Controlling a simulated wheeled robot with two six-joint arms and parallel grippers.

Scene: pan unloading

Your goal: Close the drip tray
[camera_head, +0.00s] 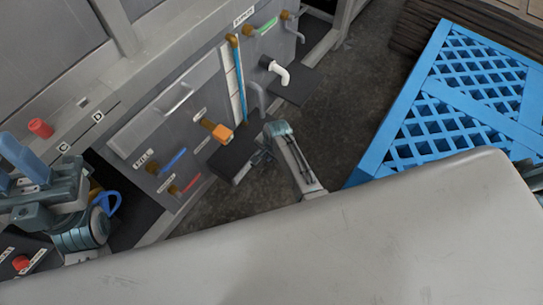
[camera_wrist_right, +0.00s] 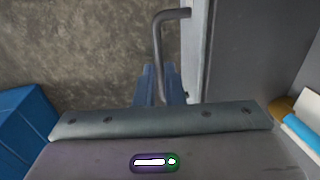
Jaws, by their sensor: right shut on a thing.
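A grey bent handle (camera_wrist_right: 160,50) runs down the middle of the right wrist view, its top end turning toward a grey metal panel. My right gripper (camera_wrist_right: 160,85) is shut on this handle, with its blue fingers on either side of it. In the head view the handle (camera_head: 258,95) shows at the machine front, beside the dark body of my right gripper; its fingertips are hidden there. I cannot clearly make out the drip tray itself or how far it is out. My left gripper (camera_head: 18,168) is at the left edge, its blue fingers apart and empty.
The machine front (camera_head: 175,110) carries coloured levers, an orange knob (camera_head: 218,131) and a white spout (camera_head: 278,74). A blue lattice crate (camera_head: 455,100) stands at the right. Dark floor (camera_head: 340,110) lies free between crate and machine. A large grey surface fills the foreground.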

